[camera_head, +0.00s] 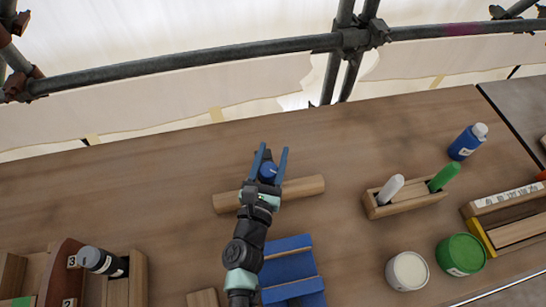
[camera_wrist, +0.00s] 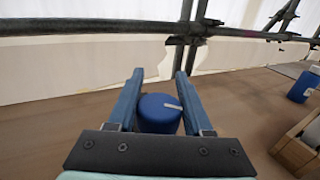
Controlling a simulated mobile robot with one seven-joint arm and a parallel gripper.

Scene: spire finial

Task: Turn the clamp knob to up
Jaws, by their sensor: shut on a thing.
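The clamp knob (camera_head: 268,171) is round and blue, by the wooden bar on the bench. In the wrist view the knob (camera_wrist: 158,113) sits between my two blue fingers. A short white mark on its top runs from near the middle toward the right edge in that view. My gripper (camera_head: 274,149) is shut on the knob, with the fingertips reaching past it; the gripper also shows in the wrist view (camera_wrist: 159,74). The knob's underside and the clamp's body are hidden by my gripper.
The wooden bar (camera_head: 305,187) lies crosswise under my gripper. A blue block (camera_head: 288,268) stands in front. A holder with markers (camera_head: 405,204), a blue bottle (camera_head: 464,145) and white and green pots (camera_head: 407,271) are at right. Scaffold tubes (camera_head: 190,57) run behind the bench.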

